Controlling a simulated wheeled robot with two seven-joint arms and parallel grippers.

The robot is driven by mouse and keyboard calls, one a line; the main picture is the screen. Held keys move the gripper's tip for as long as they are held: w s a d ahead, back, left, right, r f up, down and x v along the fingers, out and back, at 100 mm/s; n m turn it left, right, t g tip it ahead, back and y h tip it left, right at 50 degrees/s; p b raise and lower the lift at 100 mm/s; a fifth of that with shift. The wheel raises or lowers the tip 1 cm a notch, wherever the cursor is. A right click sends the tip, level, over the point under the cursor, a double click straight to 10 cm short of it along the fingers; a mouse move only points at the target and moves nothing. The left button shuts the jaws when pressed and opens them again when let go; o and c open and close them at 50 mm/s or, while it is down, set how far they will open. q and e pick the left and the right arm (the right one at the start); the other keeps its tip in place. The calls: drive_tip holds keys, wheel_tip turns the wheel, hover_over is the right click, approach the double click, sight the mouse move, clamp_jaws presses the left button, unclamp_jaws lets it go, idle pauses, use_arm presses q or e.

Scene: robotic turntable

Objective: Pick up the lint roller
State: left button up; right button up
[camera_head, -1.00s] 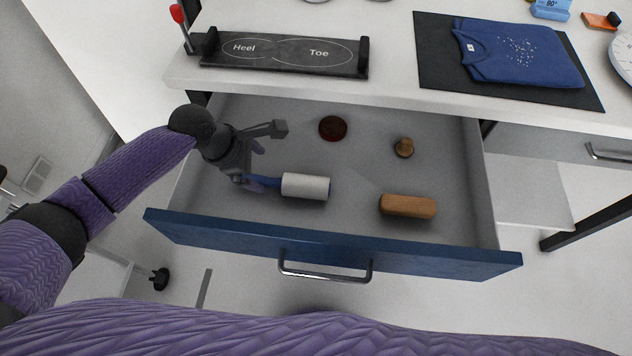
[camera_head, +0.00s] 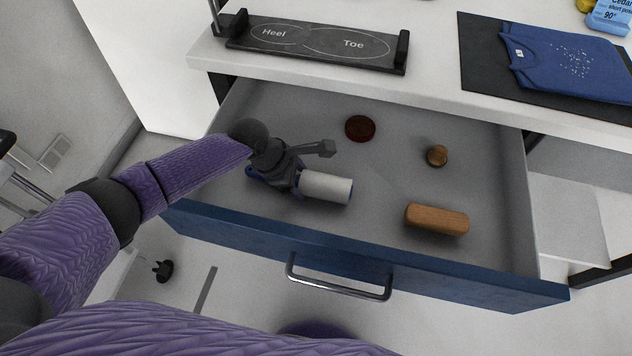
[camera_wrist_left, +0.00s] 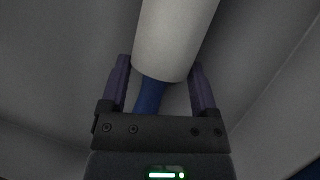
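The lint roller (camera_head: 325,187) lies in the open drawer, with a white cylinder and a blue handle (camera_head: 256,173) pointing left. My left gripper (camera_head: 292,181) is down over it, where the handle meets the white cylinder, and hides part of the handle. In the left wrist view the white roller (camera_wrist_left: 175,35) runs up from between the fingers of the left gripper (camera_wrist_left: 160,68). The blue handle (camera_wrist_left: 149,96) passes between the two fingers, with gaps on both sides. The fingers are apart. My right gripper is not in view.
The drawer (camera_head: 380,262) also holds a wooden brush (camera_head: 436,219), a small wooden knob-like piece (camera_head: 437,156) and a dark red round tin (camera_head: 360,128). Its blue front wall is close to the roller. The white tabletop (camera_head: 440,95) overhangs the drawer's back.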

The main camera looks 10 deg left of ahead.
sight(308, 173)
use_arm(q)
drive_tip(key=c, duration=0.5)
drive_tip(key=shift+c, duration=0.6)
wheel_tip(308, 173, up, 6)
drive_tip(key=p, duration=0.4)
drive_tip(key=shift+r, duration=0.15)
wheel_tip(308, 173, up, 4)
drive_tip(key=shift+f+p, duration=0.1)
drive_tip(key=shift+p, duration=0.8)
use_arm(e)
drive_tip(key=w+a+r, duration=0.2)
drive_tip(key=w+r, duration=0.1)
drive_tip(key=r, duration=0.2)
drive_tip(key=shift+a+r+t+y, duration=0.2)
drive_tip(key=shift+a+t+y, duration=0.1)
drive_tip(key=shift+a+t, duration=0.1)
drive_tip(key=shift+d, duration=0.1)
